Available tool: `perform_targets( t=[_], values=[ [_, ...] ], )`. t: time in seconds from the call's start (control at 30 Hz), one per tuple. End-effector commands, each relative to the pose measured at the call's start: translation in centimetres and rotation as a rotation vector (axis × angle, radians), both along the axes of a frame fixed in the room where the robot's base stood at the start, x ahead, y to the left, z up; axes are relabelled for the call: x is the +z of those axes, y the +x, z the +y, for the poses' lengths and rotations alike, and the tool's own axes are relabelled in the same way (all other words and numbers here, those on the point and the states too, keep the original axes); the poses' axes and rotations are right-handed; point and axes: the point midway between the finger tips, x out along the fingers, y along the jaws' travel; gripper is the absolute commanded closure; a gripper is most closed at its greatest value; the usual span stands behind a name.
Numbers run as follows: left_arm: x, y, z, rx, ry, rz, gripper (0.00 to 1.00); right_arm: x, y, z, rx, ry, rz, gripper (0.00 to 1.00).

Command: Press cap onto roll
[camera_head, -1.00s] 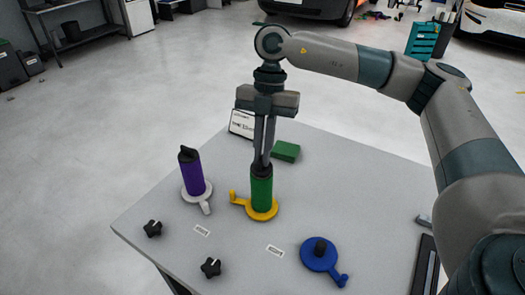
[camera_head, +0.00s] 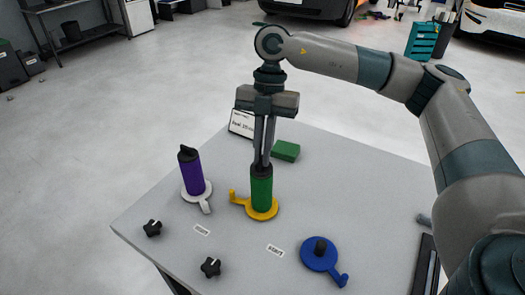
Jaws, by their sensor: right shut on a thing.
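A green roll (camera_head: 261,193) stands upright on a yellow holder (camera_head: 262,213) near the middle of the table. A black cap (camera_head: 261,171) sits at the top of the green roll. My right gripper (camera_head: 262,164) points straight down above the roll, its fingers shut on the cap. Whether the cap is fully seated cannot be told. A purple roll (camera_head: 194,178) with a black cap (camera_head: 187,153) on top stands on a white holder (camera_head: 208,206) to the left. My left gripper is not in view.
A blue holder (camera_head: 318,257) with a bare black post is at the front right. Two black knobs (camera_head: 152,228) (camera_head: 210,267) lie at the front left. A green block (camera_head: 285,151) and a small sign (camera_head: 241,123) are behind the roll. The table's right middle is clear.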

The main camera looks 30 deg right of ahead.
Motion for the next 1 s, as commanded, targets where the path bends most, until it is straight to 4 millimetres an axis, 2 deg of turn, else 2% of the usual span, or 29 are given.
perform_targets(
  t=[0.7,0.8,0.83,1.0],
  values=[
    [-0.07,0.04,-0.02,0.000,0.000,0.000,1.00,-0.03,0.02,0.01,0.000,0.000,0.000,1.00],
    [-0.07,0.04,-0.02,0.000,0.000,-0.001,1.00,-0.03,0.02,0.01,0.000,0.000,0.000,0.74],
    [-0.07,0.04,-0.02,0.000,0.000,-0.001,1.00,-0.03,0.02,0.01,0.000,0.000,0.000,0.71],
    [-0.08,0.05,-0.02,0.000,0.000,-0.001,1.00,-0.03,0.02,0.00,0.000,0.000,0.000,0.71]
  ],
)
